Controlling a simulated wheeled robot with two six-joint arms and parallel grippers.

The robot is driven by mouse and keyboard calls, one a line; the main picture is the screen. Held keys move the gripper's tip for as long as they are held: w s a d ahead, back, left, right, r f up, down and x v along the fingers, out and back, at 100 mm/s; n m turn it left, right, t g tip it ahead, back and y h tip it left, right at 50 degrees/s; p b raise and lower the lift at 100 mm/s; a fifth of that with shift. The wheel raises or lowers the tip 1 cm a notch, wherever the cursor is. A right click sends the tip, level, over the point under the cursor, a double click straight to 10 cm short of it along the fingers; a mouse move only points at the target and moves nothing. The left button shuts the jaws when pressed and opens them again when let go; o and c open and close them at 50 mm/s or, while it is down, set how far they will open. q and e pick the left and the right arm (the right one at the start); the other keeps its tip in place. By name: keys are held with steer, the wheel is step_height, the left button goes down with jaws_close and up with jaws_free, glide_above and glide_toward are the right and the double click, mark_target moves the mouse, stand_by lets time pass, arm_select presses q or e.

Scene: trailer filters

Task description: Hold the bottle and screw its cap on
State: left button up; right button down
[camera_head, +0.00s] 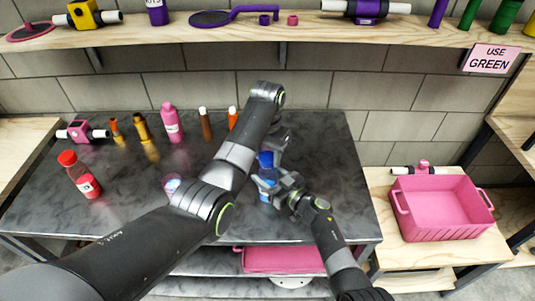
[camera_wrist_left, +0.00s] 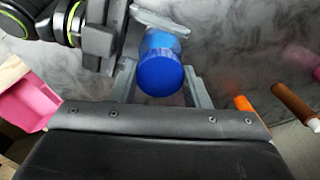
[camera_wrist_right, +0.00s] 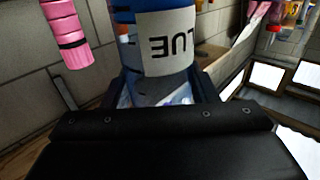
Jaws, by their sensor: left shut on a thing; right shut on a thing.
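A blue bottle (camera_head: 267,190) with a pale label stands over the dark table, and my right gripper (camera_head: 272,186) is shut around its body. A blue cap (camera_head: 265,158) is at the bottle's top. My left gripper (camera_head: 272,150) reaches down from above and is shut on the cap, which shows between its fingers in the left wrist view (camera_wrist_left: 160,80). The cap hides the bottle's neck, so I cannot tell whether it is seated or threaded.
A red-capped bottle (camera_head: 80,175) stands at the table's left. A pink bottle (camera_head: 171,124) and several brown and orange pieces stand along the back. A pink crate (camera_head: 440,215) is at the right. My left arm covers much of the table's middle.

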arm_select(q)
steer(key=m, duration=0.6)
steer(key=o, duration=1.2)
step_height(320, 180, up, 8)
steer(key=shift+f, duration=0.2)
arm_select(e)
steer(key=shift+c, duration=2.3)
jaws_free()
